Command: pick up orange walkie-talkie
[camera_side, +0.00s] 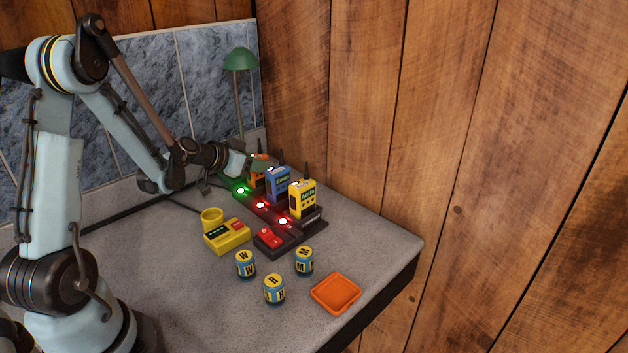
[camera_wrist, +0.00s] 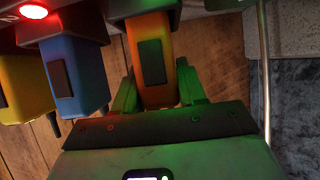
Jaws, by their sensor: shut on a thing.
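The orange walkie-talkie (camera_side: 257,181) stands at the far end of a dark charger rack (camera_side: 310,226), beside a blue one (camera_side: 278,184) and a yellow one (camera_side: 302,198). In the wrist view the orange walkie-talkie (camera_wrist: 154,75) sits between the two fingers of my gripper (camera_wrist: 158,92), which is shut on it. Its lower end meets a dark charger slot (camera_wrist: 143,8) at the top of that view. In the side view my gripper (camera_side: 250,166) partly covers it. The blue walkie-talkie (camera_wrist: 76,75) is close beside the left finger.
A green lamp (camera_side: 239,60) stands behind. A wooden wall (camera_side: 450,130) borders the right.

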